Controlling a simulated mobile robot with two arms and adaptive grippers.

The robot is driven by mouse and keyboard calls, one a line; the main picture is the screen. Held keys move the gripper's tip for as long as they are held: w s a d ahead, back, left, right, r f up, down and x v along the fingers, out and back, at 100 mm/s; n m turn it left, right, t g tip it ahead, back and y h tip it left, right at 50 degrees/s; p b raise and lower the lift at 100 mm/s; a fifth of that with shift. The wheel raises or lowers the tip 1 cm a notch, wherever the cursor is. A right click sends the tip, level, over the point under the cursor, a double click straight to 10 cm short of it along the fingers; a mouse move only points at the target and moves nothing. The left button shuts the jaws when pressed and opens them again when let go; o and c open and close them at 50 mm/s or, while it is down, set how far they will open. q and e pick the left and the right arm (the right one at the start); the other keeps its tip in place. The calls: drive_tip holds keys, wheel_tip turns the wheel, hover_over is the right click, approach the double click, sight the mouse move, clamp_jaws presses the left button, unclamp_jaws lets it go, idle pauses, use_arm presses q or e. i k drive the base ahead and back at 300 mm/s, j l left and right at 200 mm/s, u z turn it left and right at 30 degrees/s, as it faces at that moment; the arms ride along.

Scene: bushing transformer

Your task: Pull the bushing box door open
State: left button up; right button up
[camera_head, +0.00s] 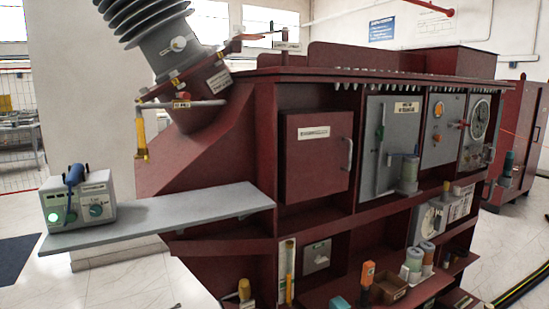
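A dark red box door (317,158) with a white label sits in the upper left bay of the red transformer cabinet (262,150). It looks shut. A curved grey handle (349,155) is on its right edge. To its right is a grey panel door (393,146) with a yellowish label and a long upright grey handle (379,150); it also looks shut. The label texts are too small to read, so I cannot tell which is named the bushing box. Neither of my grippers is in view.
A grey shelf (160,218) juts out left, carrying a meter box (78,200) with a blue handle. A ribbed grey bushing (150,30) leans above. Bottles and tools stand on lower ledges. Tiled floor (130,290) shows at front left.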

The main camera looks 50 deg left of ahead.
sight(318, 146)
drive_tip(key=u, duration=1.2)
